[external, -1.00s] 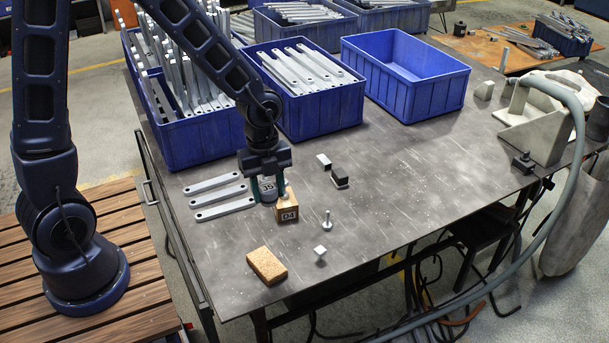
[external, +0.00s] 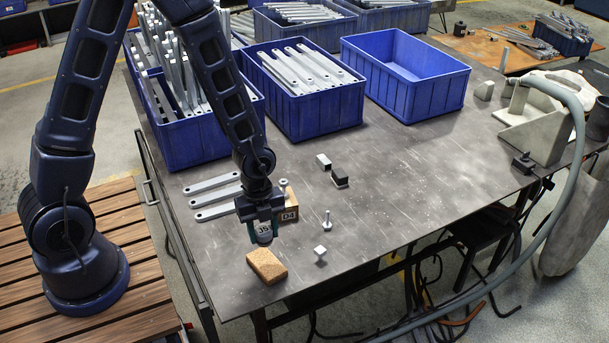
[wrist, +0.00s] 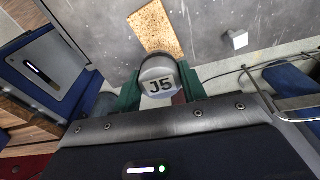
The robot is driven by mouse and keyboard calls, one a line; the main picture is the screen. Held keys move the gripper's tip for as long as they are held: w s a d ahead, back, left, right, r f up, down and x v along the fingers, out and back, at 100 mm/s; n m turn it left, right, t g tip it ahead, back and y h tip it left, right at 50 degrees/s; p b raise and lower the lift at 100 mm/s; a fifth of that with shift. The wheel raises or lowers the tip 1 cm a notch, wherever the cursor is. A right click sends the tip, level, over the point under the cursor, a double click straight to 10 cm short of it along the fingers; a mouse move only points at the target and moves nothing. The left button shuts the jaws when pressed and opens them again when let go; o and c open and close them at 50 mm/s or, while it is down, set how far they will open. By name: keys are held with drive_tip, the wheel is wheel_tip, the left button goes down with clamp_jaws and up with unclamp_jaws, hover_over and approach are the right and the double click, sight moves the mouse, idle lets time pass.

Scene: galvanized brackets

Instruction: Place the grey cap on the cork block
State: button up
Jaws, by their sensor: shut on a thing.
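The grey cap (external: 264,232), a round piece with a dark-lettered label, is held in my gripper (external: 262,224). The gripper's green-padded fingers are shut on its sides. In the wrist view the cap (wrist: 157,68) sits between the fingertips (wrist: 160,88), its label reading J5. The cork block (external: 267,266) lies flat near the table's front left edge. In the external view the cap is above and just behind the block, apart from it. In the wrist view the cork block (wrist: 156,27) shows beyond the cap, its near edge close to the cap's outline.
A wooden block marked D4 (external: 289,211) stands behind my gripper. Several flat grey bars (external: 211,184) lie to its left. A bolt (external: 327,220) and a small white-topped piece (external: 320,251) stand to the right. Blue bins (external: 405,75) line the back.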

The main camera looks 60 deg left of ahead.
drive_tip(key=shift+f, duration=3.85)
drive_tip(key=shift+f, duration=0.1)
drive_tip(key=o, duration=1)
